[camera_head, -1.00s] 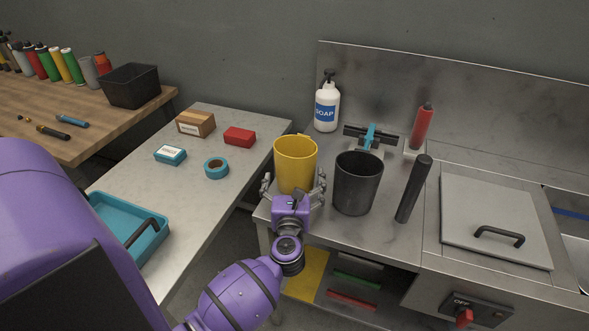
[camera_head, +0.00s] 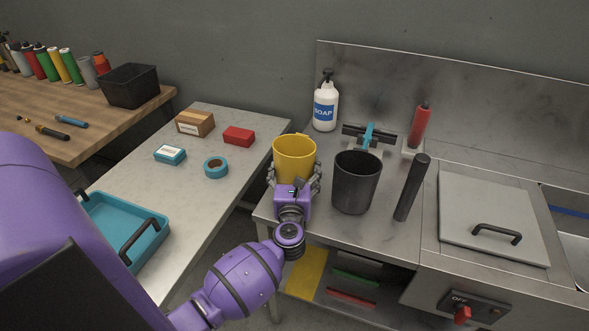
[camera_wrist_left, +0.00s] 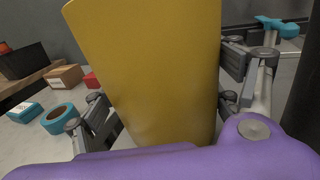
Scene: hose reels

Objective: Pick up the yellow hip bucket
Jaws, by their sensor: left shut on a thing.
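The yellow hip bucket (camera_head: 294,153) stands upright at the left end of the steel counter in the head view. My left gripper (camera_head: 294,180) has its two fingers on either side of the bucket and is shut on it. In the left wrist view the bucket (camera_wrist_left: 150,65) fills the middle, between the fingers of my left gripper (camera_wrist_left: 165,120). The lower front of the bucket is hidden by the gripper in the head view. I cannot tell whether its base touches the counter. My right gripper is not in view.
A black bucket (camera_head: 356,183) stands close to the right of the yellow one, with a dark cylinder (camera_head: 412,188) beyond it. A soap bottle (camera_head: 325,103) stands behind. The left table holds blue tape (camera_head: 215,167), boxes and a teal tray (camera_head: 121,231).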

